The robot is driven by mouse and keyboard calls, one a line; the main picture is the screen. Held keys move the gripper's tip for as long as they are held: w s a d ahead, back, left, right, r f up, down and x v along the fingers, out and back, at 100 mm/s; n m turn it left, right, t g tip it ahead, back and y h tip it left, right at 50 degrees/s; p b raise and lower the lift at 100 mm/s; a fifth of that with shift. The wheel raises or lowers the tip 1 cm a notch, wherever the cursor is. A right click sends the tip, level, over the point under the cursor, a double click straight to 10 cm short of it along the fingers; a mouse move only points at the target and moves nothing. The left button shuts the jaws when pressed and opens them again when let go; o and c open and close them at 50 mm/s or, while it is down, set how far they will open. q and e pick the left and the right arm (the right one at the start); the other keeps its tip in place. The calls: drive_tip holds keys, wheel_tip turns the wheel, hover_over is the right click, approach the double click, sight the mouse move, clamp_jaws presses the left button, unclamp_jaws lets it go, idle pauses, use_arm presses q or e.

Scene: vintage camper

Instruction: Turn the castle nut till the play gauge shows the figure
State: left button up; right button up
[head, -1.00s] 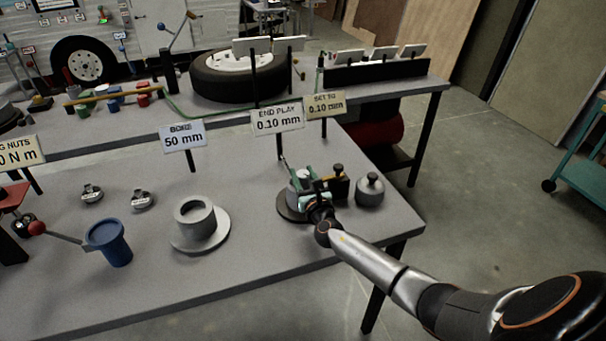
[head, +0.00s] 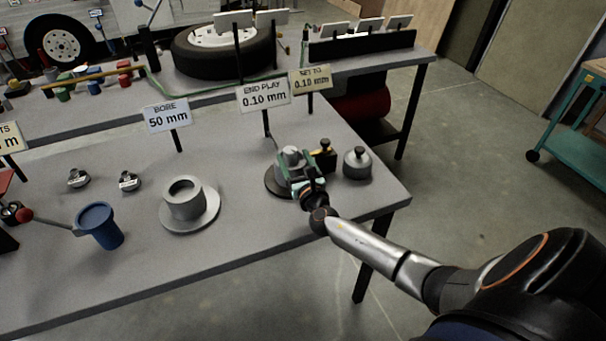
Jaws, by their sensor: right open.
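The castle nut (head: 291,155) shows as a small grey shape on top of a grey hub on a dark round base (head: 277,186), near the right end of the front bench. My right gripper (head: 292,172) is open at the front of the hub, with its fingers close around or beside the nut; I cannot tell whether they touch it. The end play sign (head: 264,95) reads 0.10 mm. A second sign (head: 310,79) behind it reads "SET TO 0.10 mm". My left gripper is out of view.
A grey lidded pot (head: 357,164) with a dark knob stands just right of the hub. A small dark post with brass (head: 324,156) stands between them. A flanged grey cylinder (head: 188,204) and a blue cup (head: 100,226) stand to the left. The front bench edge is clear.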

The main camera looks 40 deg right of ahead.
drive_tip(key=v, duration=0.8)
drive_tip(key=shift+s, duration=0.25)
drive_tip(key=shift+a, duration=0.15)
